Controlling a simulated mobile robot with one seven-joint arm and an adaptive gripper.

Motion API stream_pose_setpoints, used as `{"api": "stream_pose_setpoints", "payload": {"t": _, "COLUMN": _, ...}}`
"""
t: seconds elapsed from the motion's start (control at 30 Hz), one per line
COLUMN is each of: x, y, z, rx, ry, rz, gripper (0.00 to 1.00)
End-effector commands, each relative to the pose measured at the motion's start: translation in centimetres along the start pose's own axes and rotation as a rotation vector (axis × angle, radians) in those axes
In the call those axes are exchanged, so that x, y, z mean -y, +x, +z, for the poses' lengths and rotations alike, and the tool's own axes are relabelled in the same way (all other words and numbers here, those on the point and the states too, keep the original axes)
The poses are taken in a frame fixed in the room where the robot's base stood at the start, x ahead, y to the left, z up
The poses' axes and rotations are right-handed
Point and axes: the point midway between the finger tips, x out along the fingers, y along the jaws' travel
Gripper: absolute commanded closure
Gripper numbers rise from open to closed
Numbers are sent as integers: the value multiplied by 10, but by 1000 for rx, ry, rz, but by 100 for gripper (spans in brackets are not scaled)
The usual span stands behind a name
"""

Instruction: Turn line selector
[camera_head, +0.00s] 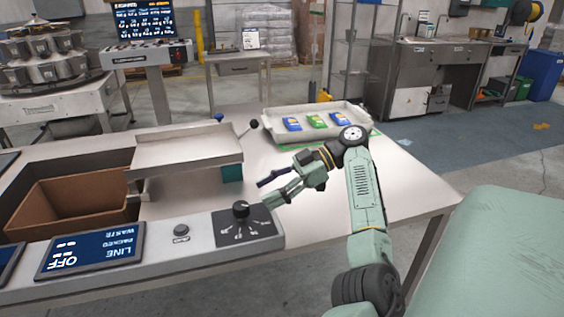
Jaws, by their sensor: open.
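The line selector (240,210) is a black rotary knob on the grey control panel (205,242) at the table's front edge. White marks fan out on a dark dial plate in front of it. My gripper (266,193) comes in from the right, just beside the knob. Its jaws are open, with one dark finger further back and one pale green finger close to the knob. I cannot tell whether that finger touches it. The display (90,250) left of the knob reads "LINE OFF" upside down.
A round button (181,231) sits left of the knob. A raised steel platform (187,148) with a ball-ended lever (253,124) stands behind. A white tray (290,113) holds blue and green packets. A cardboard box (75,205) is at left. The tabletop right of my gripper is clear.

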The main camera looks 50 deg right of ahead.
Motion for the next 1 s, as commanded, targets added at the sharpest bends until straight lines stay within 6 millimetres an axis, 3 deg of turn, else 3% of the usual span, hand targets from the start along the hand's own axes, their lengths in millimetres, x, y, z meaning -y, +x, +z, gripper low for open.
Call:
{"api": "stream_pose_setpoints", "payload": {"t": 0.1, "x": 0, "y": -21, "z": 0, "rx": 7, "ry": 5, "rz": 4, "gripper": 46}}
{"api": "stream_pose_setpoints", "payload": {"t": 0.4, "x": 0, "y": -36, "z": 0, "rx": 2, "ry": 2, "rz": -1, "gripper": 46}}
{"api": "stream_pose_setpoints", "payload": {"t": 1.0, "x": 0, "y": -39, "z": 0, "rx": 0, "ry": 0, "rz": 1, "gripper": 46}}
